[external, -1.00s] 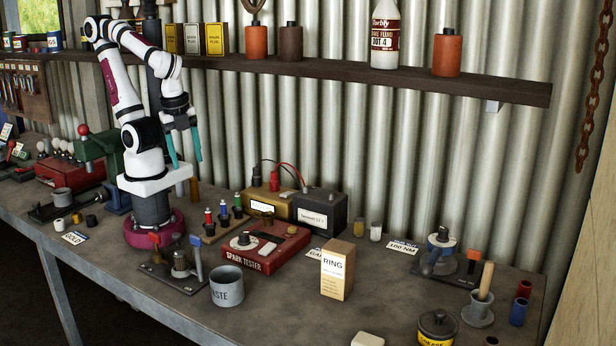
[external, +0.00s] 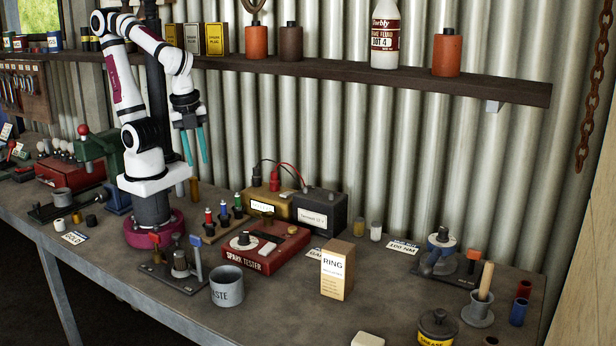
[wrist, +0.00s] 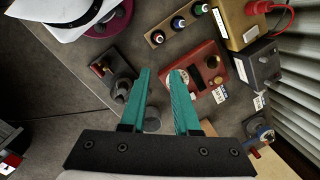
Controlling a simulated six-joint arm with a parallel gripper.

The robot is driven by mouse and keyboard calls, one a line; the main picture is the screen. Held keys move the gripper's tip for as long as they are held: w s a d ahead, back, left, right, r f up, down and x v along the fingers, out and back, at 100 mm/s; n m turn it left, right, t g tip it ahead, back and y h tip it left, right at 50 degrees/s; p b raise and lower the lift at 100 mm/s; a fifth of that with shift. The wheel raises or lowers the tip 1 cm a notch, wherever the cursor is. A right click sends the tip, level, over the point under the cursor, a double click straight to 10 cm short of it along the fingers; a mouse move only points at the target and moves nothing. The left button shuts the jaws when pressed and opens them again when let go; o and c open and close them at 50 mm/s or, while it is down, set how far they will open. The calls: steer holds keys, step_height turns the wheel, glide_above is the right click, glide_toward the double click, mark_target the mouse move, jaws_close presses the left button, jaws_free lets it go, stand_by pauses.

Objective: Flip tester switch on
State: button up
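The red spark tester (external: 286,251) lies on the bench, right of my base, with a round dark-and-light knob and a pale rectangular part on its top. Which part is the switch and its position are too small to tell. The tester also shows in the wrist view (wrist: 205,66), beyond my fingertips. My gripper (external: 195,163) hangs well above the bench with its teal fingers pointing down, behind and left of the tester in the external view. In the wrist view my gripper (wrist: 159,72) has its fingers apart with nothing between them.
A rack of colored-top plugs (external: 222,219) stands left of the tester. A yellow box with red leads (external: 268,204) and a dark battery (external: 321,211) stand behind it. A grey waste cup (external: 227,286) and a ring box (external: 337,269) stand in front and right. The shelf (external: 380,75) runs above.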

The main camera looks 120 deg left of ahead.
steer(key=w+m, duration=0.1)
steer(key=w, duration=0.2)
steer(key=w+m, duration=0.2)
steer(key=w, duration=0.1)
steer(key=w+m, duration=0.2)
steer(key=w, duration=0.2)
steer(key=shift+a+f, duration=0.15)
jaws_close()
steer(key=m, duration=0.5)
glide_above(271, 245)
steer(key=d, duration=0.2)
step_height(271, 245, down, 3)
steer(key=shift+d+f, duration=0.15)
steer(key=shift+d, duration=0.05)
steer(key=f, duration=0.4)
steer(key=a+f, duration=0.1)
steer(key=f, duration=0.4)
steer(key=a+f, duration=0.1)
steer(key=f, duration=0.4)
